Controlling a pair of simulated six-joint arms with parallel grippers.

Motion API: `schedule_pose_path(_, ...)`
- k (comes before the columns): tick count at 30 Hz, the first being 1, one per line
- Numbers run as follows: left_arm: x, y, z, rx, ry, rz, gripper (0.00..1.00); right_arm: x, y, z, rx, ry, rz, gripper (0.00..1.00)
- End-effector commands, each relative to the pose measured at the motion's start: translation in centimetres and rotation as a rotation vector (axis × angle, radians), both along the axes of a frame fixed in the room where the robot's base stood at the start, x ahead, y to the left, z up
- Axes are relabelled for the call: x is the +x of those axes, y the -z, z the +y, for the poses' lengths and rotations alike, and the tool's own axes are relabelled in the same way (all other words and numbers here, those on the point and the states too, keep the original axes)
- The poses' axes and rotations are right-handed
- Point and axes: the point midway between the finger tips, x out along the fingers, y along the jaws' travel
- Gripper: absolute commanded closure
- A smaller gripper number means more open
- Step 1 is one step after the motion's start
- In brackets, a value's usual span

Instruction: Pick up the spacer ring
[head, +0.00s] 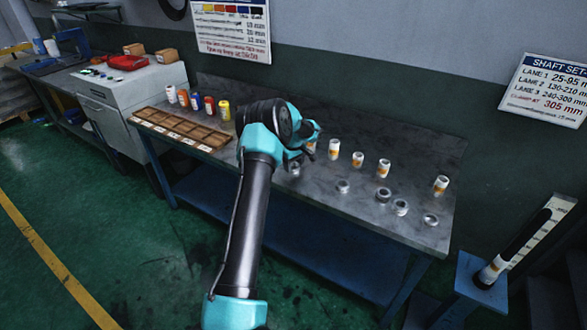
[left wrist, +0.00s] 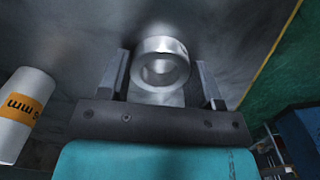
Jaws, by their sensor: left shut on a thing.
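A silver metal spacer ring (left wrist: 162,50) sits between the two fingers of my left gripper (left wrist: 163,76) in the left wrist view. In the head view, my left gripper (head: 303,150) is low over the middle of the grey bench (head: 230,98). A small ring shape shows just below it; I cannot tell there whether it is the held one. More silver rings, one (head: 343,186) nearer and one (head: 431,219) at the right end, lie on the bench. My right gripper is not in view.
White spacers with orange labels (head: 334,148) stand upright along the bench; one (left wrist: 22,118) is left of the gripper in the wrist view. A wooden compartment tray (head: 183,130) and colored cans lie left. A dark shaft (head: 520,240) leans on a blue stand at right.

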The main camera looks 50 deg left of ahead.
Motion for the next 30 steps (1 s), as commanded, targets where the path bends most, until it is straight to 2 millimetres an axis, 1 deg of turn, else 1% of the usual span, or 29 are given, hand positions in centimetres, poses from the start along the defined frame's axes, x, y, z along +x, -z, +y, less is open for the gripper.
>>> schedule_pose_path(1,0.0,0.0,0.0,0.0,0.0,0.0,0.51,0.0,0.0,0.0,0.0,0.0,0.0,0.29)
schedule_pose_path(6,0.0,0.0,0.0,0.0,0.0,0.0,0.66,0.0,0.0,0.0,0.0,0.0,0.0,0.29)
schedule_pose_path(13,0.0,-0.1,0.0,0.0,0.0,0.0,0.66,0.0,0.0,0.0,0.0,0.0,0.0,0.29)
schedule_pose_path(17,0.0,-0.5,0.0,0.001,0.0,-0.001,0.66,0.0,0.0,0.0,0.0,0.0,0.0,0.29)
schedule_pose_path(20,0.1,-1.3,0.0,0.001,0.0,-0.002,0.66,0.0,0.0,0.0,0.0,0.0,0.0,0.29)
schedule_pose_path(26,0.1,-3.6,0.0,0.002,0.0,-0.003,0.66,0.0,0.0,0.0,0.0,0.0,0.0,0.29)
schedule_pose_path(30,-0.9,-3.7,-0.9,0.0,0.0,0.002,0.66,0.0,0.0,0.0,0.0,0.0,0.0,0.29)
